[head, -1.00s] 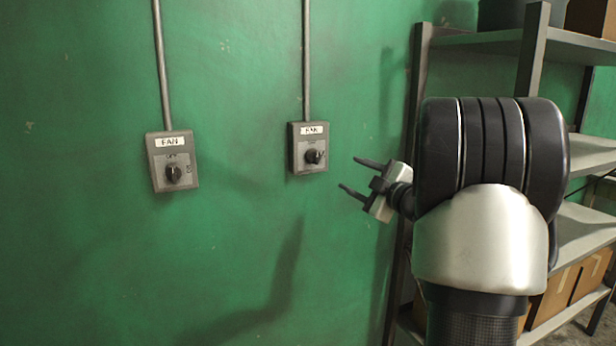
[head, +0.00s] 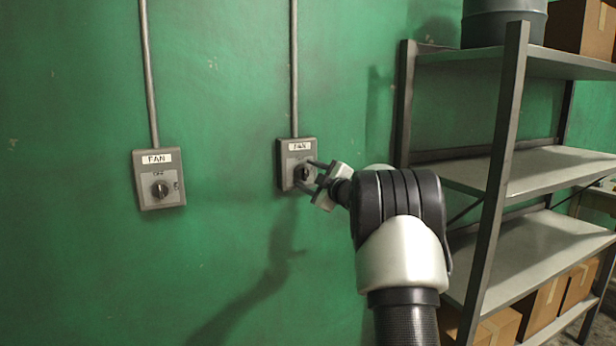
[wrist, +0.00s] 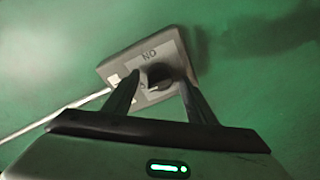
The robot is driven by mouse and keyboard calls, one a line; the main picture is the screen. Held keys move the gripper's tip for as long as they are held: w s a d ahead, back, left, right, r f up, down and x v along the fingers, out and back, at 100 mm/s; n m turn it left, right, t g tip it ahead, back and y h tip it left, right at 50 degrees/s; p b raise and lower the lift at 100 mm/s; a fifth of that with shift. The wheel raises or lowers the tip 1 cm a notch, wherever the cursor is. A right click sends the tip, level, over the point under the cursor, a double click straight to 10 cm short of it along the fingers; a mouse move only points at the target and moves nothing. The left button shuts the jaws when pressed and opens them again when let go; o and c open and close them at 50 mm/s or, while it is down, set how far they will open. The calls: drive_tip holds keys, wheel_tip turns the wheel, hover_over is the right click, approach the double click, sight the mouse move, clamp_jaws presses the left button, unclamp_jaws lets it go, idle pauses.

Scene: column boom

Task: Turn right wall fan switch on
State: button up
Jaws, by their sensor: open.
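The right fan switch (head: 297,150) is a grey wall box with a white FAN label and a black rotary knob (head: 303,173). My gripper (head: 311,175) is at the front of this box, with its two fingers apart on either side of the knob. In the wrist view the knob (wrist: 156,74) lies between the open fingertips of my gripper (wrist: 165,80); I cannot tell whether they touch it. The knob's exact pointing is partly hidden by the fingers. The left fan switch (head: 158,179) is a similar box with its own black knob.
Grey conduits (head: 294,70) run up the green wall from both boxes. A metal shelf rack (head: 507,130) with cardboard boxes (head: 497,328) stands close on the right of my arm. The wall left of the switches is clear.

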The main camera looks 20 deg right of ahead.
drive_tip(key=shift+w, duration=0.25)
drive_tip(key=c, duration=1)
